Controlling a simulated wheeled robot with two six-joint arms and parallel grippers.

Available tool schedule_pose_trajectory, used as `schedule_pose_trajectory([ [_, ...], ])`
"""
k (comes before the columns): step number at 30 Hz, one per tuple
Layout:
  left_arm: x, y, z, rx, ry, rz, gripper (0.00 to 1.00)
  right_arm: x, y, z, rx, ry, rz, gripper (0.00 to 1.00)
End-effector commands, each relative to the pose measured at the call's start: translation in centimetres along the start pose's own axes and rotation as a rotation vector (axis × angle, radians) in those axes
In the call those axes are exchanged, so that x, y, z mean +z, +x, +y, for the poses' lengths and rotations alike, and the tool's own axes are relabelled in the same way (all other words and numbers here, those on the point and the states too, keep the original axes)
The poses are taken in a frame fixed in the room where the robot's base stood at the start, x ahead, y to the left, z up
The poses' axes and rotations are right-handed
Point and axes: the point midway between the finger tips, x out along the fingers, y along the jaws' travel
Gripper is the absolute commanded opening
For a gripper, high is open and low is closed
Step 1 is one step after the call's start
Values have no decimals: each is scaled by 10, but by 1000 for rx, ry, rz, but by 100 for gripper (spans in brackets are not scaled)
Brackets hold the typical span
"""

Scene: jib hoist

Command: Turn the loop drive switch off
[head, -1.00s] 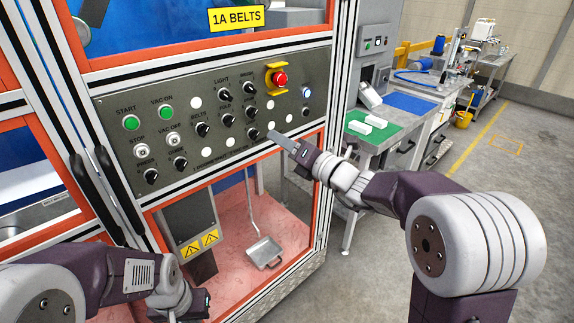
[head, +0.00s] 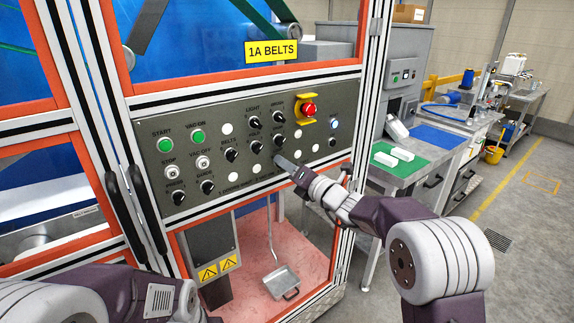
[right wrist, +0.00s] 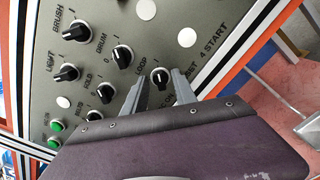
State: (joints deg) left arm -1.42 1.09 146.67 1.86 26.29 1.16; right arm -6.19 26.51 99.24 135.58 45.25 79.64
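The loop switch (right wrist: 160,76) is a round black rotary knob on the grey control panel (head: 352,104), beside the LOOP label in the right wrist view. Its pale pointer mark is small, and I cannot read its setting surely. My right gripper (right wrist: 160,78) is open, with one grey finger on each side of this knob and the tips close to it. In the head view the right gripper (head: 283,161) is at the lower knobs and hides the loop knob in part. My left arm shows at the bottom left; its fingers are mostly out of frame.
The drum knob (right wrist: 122,55) and brush knob (right wrist: 77,32) are close by. A red emergency button (head: 309,110) in a yellow guard, a green start button (head: 166,145) and several other knobs share the panel. A workbench (head: 410,174) stands to the right.

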Motion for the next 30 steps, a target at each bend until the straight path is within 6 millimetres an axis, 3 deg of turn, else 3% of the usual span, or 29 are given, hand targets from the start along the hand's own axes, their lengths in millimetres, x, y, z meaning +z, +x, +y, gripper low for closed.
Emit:
schedule_pose_trajectory([
  [4,0,0,0,0,0,0,0,0,0,0,0,0,0,30],
  [7,0,0,0,0,0,0,0,0,0,0,0,0,0,2],
  [8,0,0,0,0,0,0,0,0,0,0,0,0,0,0],
  [19,1,12,0,0,0,0,0,-2,-1,-2,0,-52,0,0],
  [30,6,60,-1,0,0,0,0,-5,-1,-4,1,-335,-2,0],
])
